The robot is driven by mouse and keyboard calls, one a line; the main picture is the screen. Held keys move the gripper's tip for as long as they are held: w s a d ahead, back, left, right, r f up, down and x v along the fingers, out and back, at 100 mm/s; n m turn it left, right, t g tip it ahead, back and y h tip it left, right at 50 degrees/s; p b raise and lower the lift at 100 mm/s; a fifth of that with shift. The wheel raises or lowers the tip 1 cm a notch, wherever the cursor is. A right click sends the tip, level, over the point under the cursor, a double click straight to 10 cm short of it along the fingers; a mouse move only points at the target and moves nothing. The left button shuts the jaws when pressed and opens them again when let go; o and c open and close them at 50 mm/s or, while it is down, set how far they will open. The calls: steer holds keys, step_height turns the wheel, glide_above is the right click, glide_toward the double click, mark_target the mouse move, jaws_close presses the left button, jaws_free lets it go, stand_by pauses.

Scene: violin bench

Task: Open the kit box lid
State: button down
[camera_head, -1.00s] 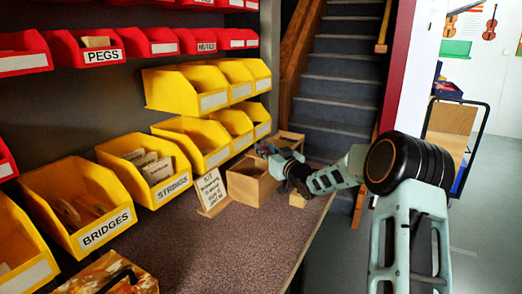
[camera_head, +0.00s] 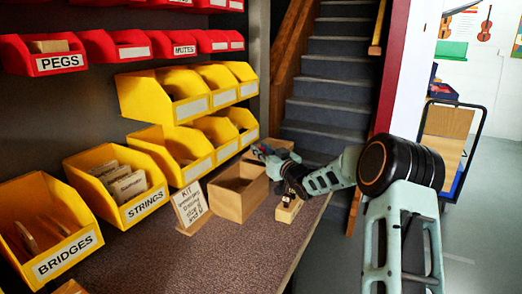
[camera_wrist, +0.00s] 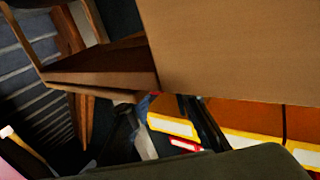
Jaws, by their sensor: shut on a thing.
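The kit box (camera_head: 238,203) is a plain tan box on the bench, beside a handwritten card that reads "KIT". Its top is open at least in part, and its dark inside shows. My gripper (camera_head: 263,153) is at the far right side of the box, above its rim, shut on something. A tan panel (camera_head: 280,144) shows just behind the gripper and seems to be the lid; the fingertips' hold on it is hard to make out. In the wrist view a large flat tan panel (camera_wrist: 240,50) fills the upper right, close to the camera.
The KIT card (camera_head: 190,204) stands left of the box. A small wooden block-like box (camera_head: 289,210) with a dark top piece sits at the bench's right edge. Yellow bins (camera_head: 120,185) line the left, red bins above. The front of the bench (camera_head: 200,255) is clear.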

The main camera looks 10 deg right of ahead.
steer(key=c, duration=1.7)
jaws_free()
steer(key=shift+r, duration=0.1)
step_height(320, 180, up, 10)
steer(key=shift+f, duration=0.1)
